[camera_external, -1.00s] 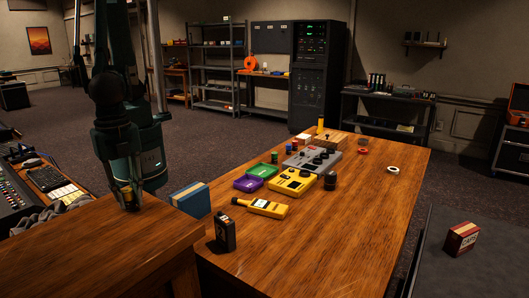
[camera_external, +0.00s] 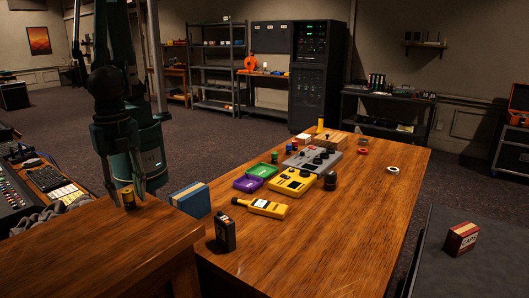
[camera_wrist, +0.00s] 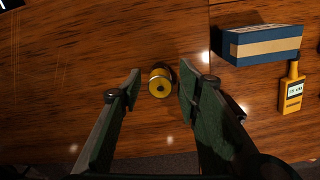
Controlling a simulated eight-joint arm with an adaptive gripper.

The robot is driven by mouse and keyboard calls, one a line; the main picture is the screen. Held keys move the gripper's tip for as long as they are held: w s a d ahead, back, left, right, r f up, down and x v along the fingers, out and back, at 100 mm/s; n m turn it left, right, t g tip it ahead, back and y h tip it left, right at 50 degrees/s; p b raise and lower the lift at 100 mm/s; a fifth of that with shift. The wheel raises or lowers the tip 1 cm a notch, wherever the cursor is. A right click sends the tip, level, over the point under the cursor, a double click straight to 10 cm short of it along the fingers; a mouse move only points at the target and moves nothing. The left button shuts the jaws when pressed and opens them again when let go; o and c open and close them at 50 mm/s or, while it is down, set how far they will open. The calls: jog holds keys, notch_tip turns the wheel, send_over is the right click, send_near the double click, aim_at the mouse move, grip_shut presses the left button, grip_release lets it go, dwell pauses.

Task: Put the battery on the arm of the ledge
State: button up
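The battery (camera_external: 128,198), a small yellow and dark cylinder, stands upright on the raised wooden ledge (camera_external: 100,245) at the lower left of the external view. The wrist view shows the battery (camera_wrist: 160,82) from above, with its round yellow end and dark centre. My gripper (camera_wrist: 160,88) is open, with one finger on each side of the battery and a visible gap to both. In the external view my gripper (camera_external: 127,182) is directly over and around the battery's place.
A blue box (camera_external: 190,199) stands just right of the ledge on the lower wooden desk (camera_external: 345,225). A yellow meter (camera_external: 266,208), a black battery-like block (camera_external: 225,231) and several pedals and knobs are farther right. The ledge's front top is clear.

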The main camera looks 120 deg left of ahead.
aim_at(130, 189)
notch_tip(130, 189, up, 11)
jog(key=shift+f, duration=0.15)
dwell(0.4)
dwell(0.4)
jog(key=s+a+r+t, duration=0.1)
jog(key=s+a+r, duration=0.1)
jog(key=a+r, duration=0.35)
jog(key=s+a+r+n+t+h, duration=0.1)
jog(key=s+a+r, duration=0.1)
jog(key=a, duration=0.7)
jog(key=s+a+r+t, duration=0.1)
jog(key=s+a+r, duration=0.25)
jog(key=a, duration=0.35)
jog(key=s+a+t, duration=0.2)
jog(key=s+a, duration=0.5)
jog(key=a, duration=0.2)
jog(key=s+a+n+t+y, duration=0.1)
jog(key=s+a+t, duration=0.1)
jog(key=s+a, duration=0.4)
jog(key=a, duration=0.3)
jog(key=shift+s+r, duration=0.25)
jog(key=shift+s, duration=0.1)
